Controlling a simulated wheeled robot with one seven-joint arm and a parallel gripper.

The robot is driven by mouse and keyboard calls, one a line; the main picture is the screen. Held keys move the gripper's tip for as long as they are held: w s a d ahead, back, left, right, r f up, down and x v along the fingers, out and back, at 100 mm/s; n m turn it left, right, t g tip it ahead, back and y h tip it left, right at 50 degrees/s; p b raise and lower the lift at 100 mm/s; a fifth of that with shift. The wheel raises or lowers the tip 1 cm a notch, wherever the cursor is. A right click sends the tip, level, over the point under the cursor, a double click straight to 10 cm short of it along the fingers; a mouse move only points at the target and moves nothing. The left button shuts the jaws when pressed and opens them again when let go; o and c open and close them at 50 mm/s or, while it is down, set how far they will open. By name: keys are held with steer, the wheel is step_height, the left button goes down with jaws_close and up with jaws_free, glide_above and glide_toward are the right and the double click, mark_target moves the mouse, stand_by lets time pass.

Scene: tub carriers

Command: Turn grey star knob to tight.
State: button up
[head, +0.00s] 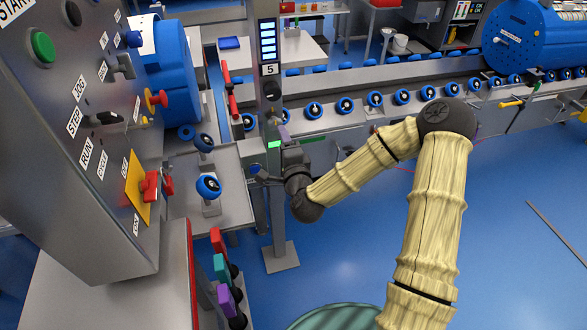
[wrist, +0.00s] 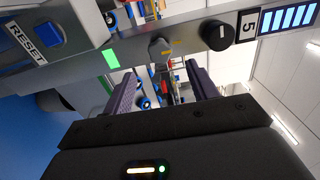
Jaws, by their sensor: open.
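The grey knob (wrist: 160,49) sits on the face of the grey post (wrist: 90,68), with a small yellow mark beside it. Its exact shape is too small to tell. In the wrist view my gripper (wrist: 163,84) is open, its two dark fingers apart and nothing between them. The knob lies ahead of the gap between the fingertips, apparently not gripped.
A black knob (wrist: 218,35) and a blue-barred display (head: 268,40) marked 5 are on the same post. A green lit patch (head: 274,144) is close by. A control cabinet (head: 75,130) stands left. A roller conveyor (head: 345,105) runs behind. Blue floor at right is open.

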steer(key=s+d+p, duration=0.1)
steer(key=s+p, duration=0.5)
steer(key=s, duration=0.1)
steer(key=shift+d+r, duration=0.25)
steer(key=shift+d, duration=0.05)
steer(key=shift+p, duration=0.7)
steer(key=s+p, duration=0.1)
steer(key=p, duration=0.1)
steer(key=s+p, duration=0.1)
steer(key=p, duration=0.2)
steer(key=shift+s+d+f, duration=0.15)
steer(key=shift+f, duration=0.1)
